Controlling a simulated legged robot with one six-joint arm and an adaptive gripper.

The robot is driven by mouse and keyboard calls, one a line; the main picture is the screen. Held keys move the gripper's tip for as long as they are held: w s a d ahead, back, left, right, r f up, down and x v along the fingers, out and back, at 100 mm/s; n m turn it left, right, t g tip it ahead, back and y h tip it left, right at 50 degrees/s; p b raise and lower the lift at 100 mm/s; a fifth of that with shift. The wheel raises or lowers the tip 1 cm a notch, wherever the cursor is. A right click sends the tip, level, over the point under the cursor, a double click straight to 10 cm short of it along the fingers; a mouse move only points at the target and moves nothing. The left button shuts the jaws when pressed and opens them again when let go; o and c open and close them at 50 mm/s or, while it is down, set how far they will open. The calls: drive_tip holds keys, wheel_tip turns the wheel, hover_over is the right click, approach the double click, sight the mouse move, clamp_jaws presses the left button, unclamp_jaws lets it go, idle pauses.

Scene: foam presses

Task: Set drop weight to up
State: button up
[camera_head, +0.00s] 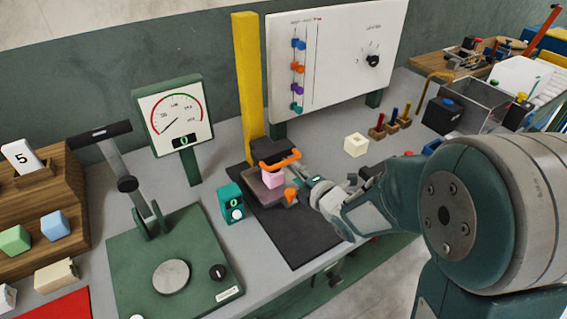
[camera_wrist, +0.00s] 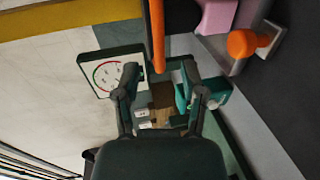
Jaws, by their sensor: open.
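The drop weight (camera_head: 270,151) is a dark block at the lower part of a yellow column (camera_head: 246,85). Its orange handle (camera_head: 281,163) sticks out in front. It sits low, just above or on a pink foam block (camera_head: 273,179); I cannot tell if they touch. My gripper (camera_head: 306,175) is to the right of the handle in the head view, open and empty. In the wrist view the orange handle (camera_wrist: 157,35) runs down from the top edge, its end between the lines of my gripper's fingers (camera_wrist: 160,75). I cannot tell its depth relative to the fingertips.
An orange knob (camera_head: 291,195) stands beside the foam; it also shows in the wrist view (camera_wrist: 242,43). A teal display box (camera_head: 232,203) is to the left. A black mat (camera_head: 300,237) lies in front. A white panel (camera_head: 340,60) and a dial gauge (camera_head: 175,115) stand behind.

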sight(283, 164)
drive_tip(key=x, duration=0.7)
drive_tip(key=shift+s, duration=0.1)
drive_tip(key=shift+c, duration=0.4)
clamp_jaws()
